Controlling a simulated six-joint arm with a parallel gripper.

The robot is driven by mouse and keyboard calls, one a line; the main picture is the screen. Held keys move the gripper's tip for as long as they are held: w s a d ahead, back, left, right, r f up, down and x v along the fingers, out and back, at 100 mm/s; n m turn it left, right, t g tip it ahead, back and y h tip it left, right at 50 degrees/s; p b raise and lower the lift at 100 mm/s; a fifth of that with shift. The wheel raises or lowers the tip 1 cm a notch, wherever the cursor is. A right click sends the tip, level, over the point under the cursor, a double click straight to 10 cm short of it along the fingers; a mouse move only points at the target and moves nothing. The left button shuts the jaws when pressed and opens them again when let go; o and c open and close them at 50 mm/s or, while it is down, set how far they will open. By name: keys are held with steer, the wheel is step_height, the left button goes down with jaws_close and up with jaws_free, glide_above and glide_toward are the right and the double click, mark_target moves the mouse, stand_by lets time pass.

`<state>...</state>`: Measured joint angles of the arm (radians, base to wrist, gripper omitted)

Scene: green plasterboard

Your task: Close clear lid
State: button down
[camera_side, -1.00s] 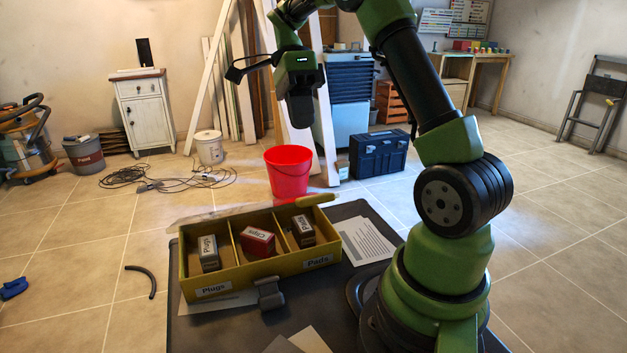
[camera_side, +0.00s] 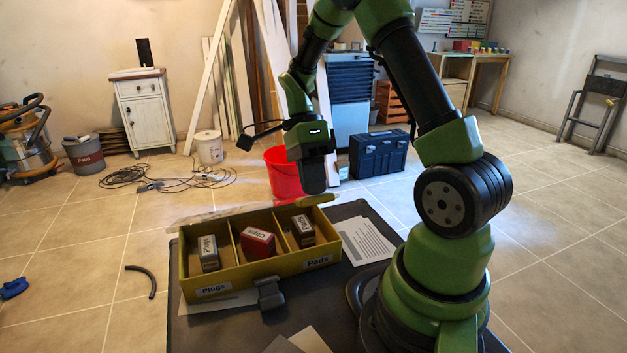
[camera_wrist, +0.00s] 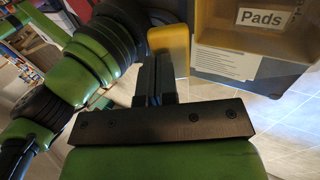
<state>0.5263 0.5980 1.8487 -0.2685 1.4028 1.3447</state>
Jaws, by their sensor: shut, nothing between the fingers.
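A yellow box (camera_side: 262,273) with three compartments stands open on the dark table. A small carton sits in each compartment: a grey one (camera_side: 209,253) at left, a red one (camera_side: 258,243) in the middle, a grey one (camera_side: 303,231) at right. The clear lid (camera_side: 205,213) is folded back behind the box and shows only faintly. A yellow tab (camera_side: 318,199) sticks up at its right end; it also shows in the wrist view (camera_wrist: 170,45). My gripper (camera_side: 314,190) is shut and empty, just above the tab in the side view. Whether they touch, I cannot tell.
A grey clip-like piece (camera_side: 268,293) sits at the box's front edge. Paper sheets (camera_side: 362,240) lie right of the box on the table (camera_side: 345,210). A red bucket (camera_side: 283,172) and dark blue toolbox (camera_side: 379,154) stand on the floor behind.

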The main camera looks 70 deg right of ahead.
steer(key=shift+s+a+f, duration=0.2)
steer(key=shift+f, duration=0.15)
steer(key=x, duration=0.9)
steer(key=shift+w+d+f, duration=0.2)
steer(key=shift+d+f, duration=0.05)
steer(key=shift+r, duration=0.1)
